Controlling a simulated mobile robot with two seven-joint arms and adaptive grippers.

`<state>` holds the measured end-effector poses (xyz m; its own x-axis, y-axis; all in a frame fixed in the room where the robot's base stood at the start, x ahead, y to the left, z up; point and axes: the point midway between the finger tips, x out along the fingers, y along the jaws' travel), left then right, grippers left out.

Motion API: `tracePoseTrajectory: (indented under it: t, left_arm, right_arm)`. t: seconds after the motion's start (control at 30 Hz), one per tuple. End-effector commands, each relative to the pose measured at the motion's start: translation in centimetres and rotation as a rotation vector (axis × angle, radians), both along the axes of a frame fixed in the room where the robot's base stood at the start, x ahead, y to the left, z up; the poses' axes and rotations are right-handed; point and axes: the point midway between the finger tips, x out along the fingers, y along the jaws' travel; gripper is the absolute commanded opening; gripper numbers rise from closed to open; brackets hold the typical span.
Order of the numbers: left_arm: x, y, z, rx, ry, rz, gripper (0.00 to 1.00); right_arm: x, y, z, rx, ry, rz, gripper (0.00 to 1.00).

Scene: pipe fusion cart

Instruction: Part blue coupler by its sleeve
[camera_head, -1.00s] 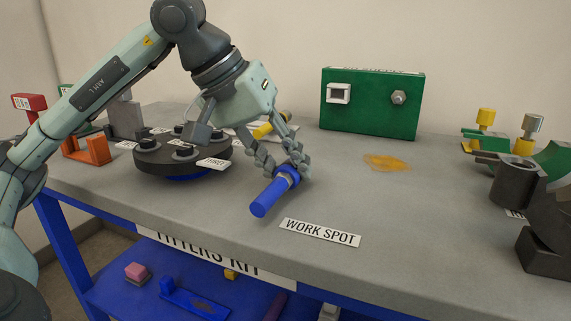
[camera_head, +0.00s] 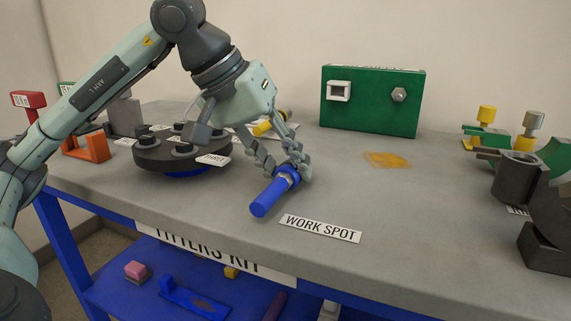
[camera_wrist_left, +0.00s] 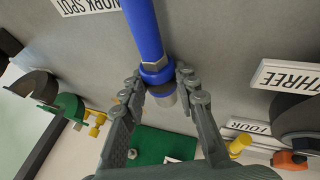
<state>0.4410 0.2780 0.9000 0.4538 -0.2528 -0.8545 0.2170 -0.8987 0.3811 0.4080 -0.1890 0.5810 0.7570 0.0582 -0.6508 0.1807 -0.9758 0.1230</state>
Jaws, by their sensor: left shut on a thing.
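The blue coupler (camera_head: 268,198) is a blue rod with a wider collar and a metal band near its far end. It lies tilted across the picture at the left of the WORK SPOT label (camera_head: 320,228), over the grey worktop. My left gripper (camera_head: 284,170) is shut on the blue coupler at its collar end. In the left wrist view the coupler (camera_wrist_left: 144,30) runs up out of the picture from between the fingers (camera_wrist_left: 161,80), with a pale metal end below the collar. I cannot tell whether it touches the worktop. My right gripper is out of view.
A dark round turntable (camera_head: 180,155) with several black posts stands left of the gripper. A green box (camera_head: 371,103) stands at the back. Dark grey holders (camera_head: 517,182) stand at the right. The worktop (camera_head: 420,210) between them is mostly clear, with a yellow stain.

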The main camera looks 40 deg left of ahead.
Motion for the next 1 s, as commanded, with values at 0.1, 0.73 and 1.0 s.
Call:
tracePoseTrajectory:
  t: [0.1, 0.73, 1.0]
  left_arm:
    - [0.0, 0.0, 0.0, -0.001, -0.001, 0.0, 0.37]
    - [-0.8, 0.5, 1.6, -0.001, -0.003, 0.002, 0.54]
    - [-3.4, 1.9, 6.7, -0.002, -0.009, -0.001, 0.54]
  right_arm:
    - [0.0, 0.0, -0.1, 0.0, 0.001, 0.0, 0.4]
    - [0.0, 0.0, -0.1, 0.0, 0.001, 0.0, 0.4]
    - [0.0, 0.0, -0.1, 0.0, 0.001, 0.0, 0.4]
